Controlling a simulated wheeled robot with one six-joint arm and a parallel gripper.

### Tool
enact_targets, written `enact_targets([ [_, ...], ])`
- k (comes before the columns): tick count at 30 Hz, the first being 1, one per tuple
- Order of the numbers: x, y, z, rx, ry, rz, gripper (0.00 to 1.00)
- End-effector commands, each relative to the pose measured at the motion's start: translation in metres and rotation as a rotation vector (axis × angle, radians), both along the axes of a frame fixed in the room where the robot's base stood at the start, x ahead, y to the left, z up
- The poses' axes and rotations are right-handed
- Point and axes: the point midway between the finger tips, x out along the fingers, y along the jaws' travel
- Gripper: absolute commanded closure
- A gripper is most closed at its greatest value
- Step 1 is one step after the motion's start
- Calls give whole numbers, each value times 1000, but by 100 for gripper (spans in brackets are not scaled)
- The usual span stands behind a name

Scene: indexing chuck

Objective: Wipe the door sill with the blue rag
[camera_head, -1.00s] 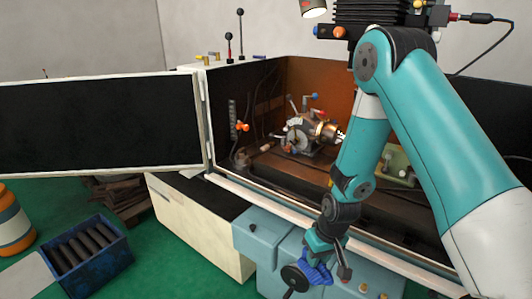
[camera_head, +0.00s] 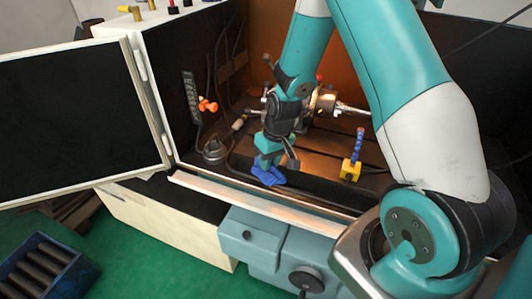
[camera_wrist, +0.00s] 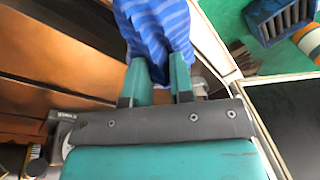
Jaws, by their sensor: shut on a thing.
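The blue rag (camera_head: 268,178) hangs from my gripper (camera_head: 268,160) just behind the door sill (camera_head: 265,200), at the front of the machine's opening. The sill is a pale strip running along the bottom of the opening. In the wrist view my gripper's two teal fingers (camera_wrist: 161,80) are shut on the striped blue rag (camera_wrist: 155,28), and the rag spreads out past the fingertips. Whether the rag touches the sill or the floor of the enclosure cannot be told.
The open door (camera_head: 75,120) stands out to the left. Inside are the chuck (camera_head: 322,103), an orange-knobbed fitting (camera_head: 207,105) and a yellow block with a blue hose (camera_head: 350,170). A blue crate (camera_head: 45,268) with dark bars stands on the green floor at lower left.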

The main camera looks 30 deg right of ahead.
Motion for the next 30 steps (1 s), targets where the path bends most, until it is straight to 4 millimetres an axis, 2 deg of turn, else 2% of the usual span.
enact_targets([
  [5,1,-2,-6,1,2,0,100],
  [19,1,-3,-53,1,0,-3,100],
  [30,1,-3,-58,1,0,-3,100],
])
